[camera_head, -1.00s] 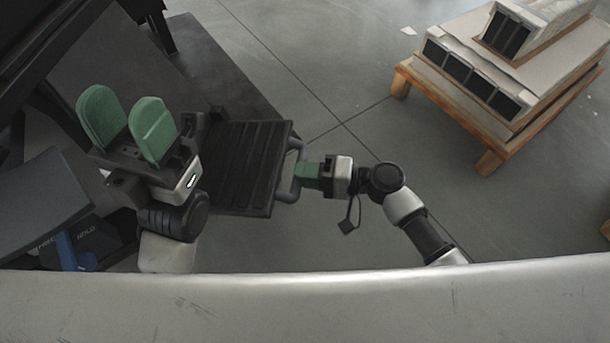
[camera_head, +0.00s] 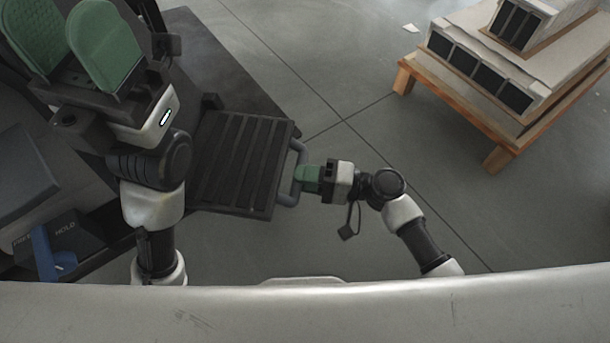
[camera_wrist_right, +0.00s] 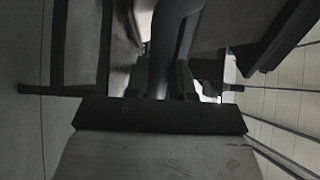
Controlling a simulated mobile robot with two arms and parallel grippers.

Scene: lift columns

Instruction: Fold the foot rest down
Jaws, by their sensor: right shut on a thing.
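The foot rest (camera_head: 240,160) is a dark ribbed plate in the centre left of the head view, with its ribbed face toward the camera. A grey bar handle (camera_head: 288,186) runs along its right edge. My right gripper (camera_head: 303,176) is shut on this handle, its green fingers reaching it from the right. In the right wrist view the grey handle (camera_wrist_right: 176,40) passes between the green fingers (camera_wrist_right: 163,78). My left gripper (camera_head: 69,45) is open and empty, high at the upper left, with its two green pads spread apart. The exact tilt of the plate is hard to tell.
A dark box with a blue lever (camera_head: 45,255) and the lettering "HOLD" is at the lower left. A wooden pallet (camera_head: 494,157) with stacked pale blocks stands at the upper right. The grey floor (camera_head: 340,80) between is mostly clear.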

